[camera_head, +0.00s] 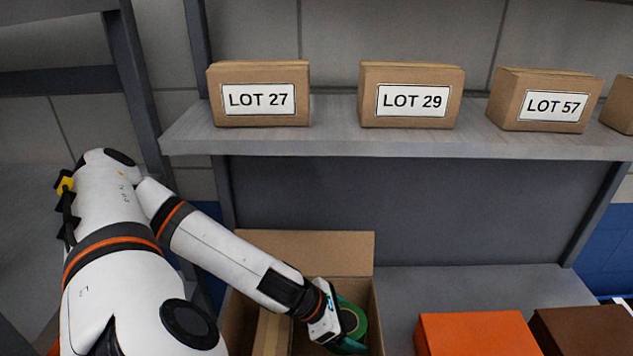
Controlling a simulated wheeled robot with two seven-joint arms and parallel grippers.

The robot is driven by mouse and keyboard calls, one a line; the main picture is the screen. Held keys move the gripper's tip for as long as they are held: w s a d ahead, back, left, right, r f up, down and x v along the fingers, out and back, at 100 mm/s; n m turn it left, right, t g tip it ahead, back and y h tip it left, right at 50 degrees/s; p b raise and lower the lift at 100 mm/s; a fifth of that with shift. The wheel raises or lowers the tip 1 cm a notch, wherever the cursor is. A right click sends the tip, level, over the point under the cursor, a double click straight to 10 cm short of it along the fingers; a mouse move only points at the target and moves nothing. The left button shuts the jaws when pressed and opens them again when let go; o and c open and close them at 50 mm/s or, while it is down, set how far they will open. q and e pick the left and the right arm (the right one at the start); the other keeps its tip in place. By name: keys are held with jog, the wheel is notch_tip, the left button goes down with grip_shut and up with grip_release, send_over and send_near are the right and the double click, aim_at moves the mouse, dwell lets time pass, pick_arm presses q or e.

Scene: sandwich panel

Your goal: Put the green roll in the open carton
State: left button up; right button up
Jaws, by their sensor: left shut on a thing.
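The green roll (353,319) shows at the lower middle, partly hidden by my left gripper. The open carton (307,249) stands below the shelf with its back flap up; its front is cut off by the picture's lower edge. My left gripper (340,337) reaches in from the left over the carton and is shut on the green roll. The roll appears within the carton's opening; I cannot tell whether it touches the bottom. My right gripper is not in view.
Closed cartons marked LOT 27 (259,94), LOT 29 (411,95) and LOT 57 (544,99) stand on the upper shelf (330,138). An orange box (475,334) and a brown box (583,331) sit right of the open carton. The lower shelf (500,287) is bare behind them.

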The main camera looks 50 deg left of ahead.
pick_arm(q)
notch_tip(320, 180, down, 5)
jog(key=shift+d+r+b, duration=0.15)
jog(key=shift+b, duration=0.6)
notch_tip(320, 180, down, 4)
jog(key=shift+f+b, duration=0.1)
jog(key=shift+b, duration=0.65)
jog(key=o, duration=0.9)
jog(key=shift+o, duration=0.2)
